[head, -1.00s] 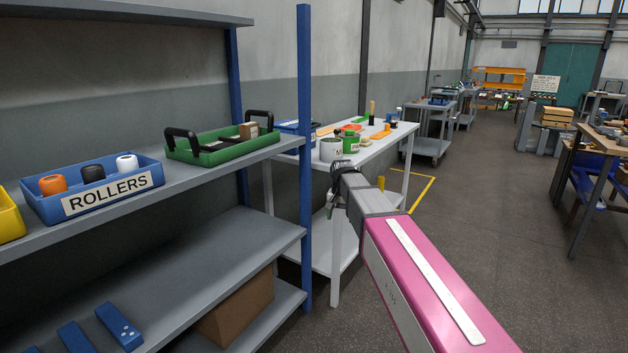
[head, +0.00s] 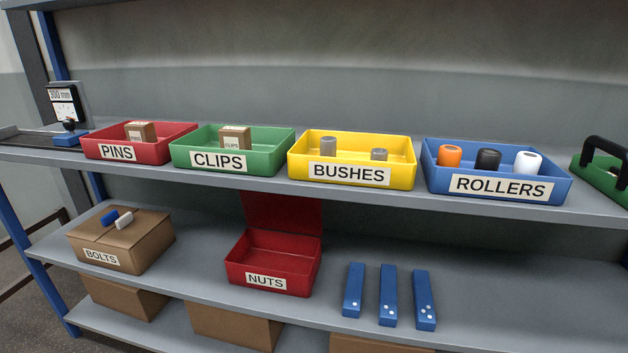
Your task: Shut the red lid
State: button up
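The red lid (head: 281,212) stands raised at the back of a red box labelled NUTS (head: 269,282) on the middle shelf. The box is open and its inside looks empty. The lid's top edge reaches up to the upper shelf's front edge, and its upper part may be hidden behind it. My gripper is not in view now.
The upper shelf (head: 391,197) holds bins labelled PINS (head: 117,154), CLIPS (head: 217,161), BUSHES (head: 349,174) and ROLLERS (head: 497,187). Left of the NUTS box is a BOLTS carton (head: 120,245). Right of it lie three blue bars (head: 388,296). Free shelf room lies further right.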

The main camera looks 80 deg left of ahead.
aim_at(284, 213)
jog(key=i+j+u, duration=0.1)
jog(key=u, duration=1.2)
